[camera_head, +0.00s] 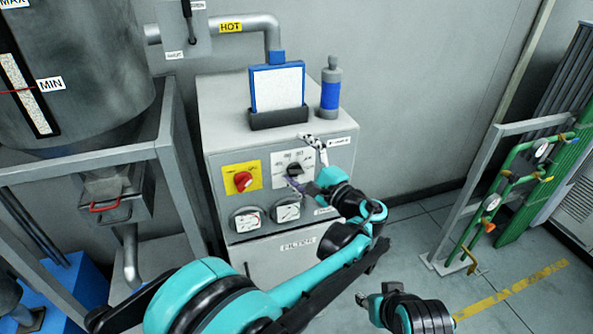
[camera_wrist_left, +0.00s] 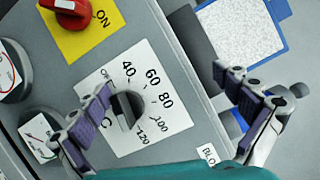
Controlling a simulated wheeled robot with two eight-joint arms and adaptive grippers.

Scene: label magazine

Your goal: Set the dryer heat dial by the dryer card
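The black heat dial (camera_head: 294,168) is on a white plate on the grey dryer box. In the left wrist view the dial (camera_wrist_left: 126,109) has marks 40, 60, 80, 100 and 120 around it; I cannot tell surely where it points. My left gripper (camera_head: 306,163) is open in front of the panel. In the wrist view its fingers (camera_wrist_left: 163,82) are spread wide either side of the dial, not closed on it. My right gripper (camera_head: 366,298) is low, away from the panel.
A red switch on a yellow plate (camera_head: 242,181) is left of the dial, with two gauges (camera_head: 249,219) below. A blue-banded bottle (camera_head: 330,88) stands beside the card. A metal hopper frame (camera_head: 180,155) is at the left.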

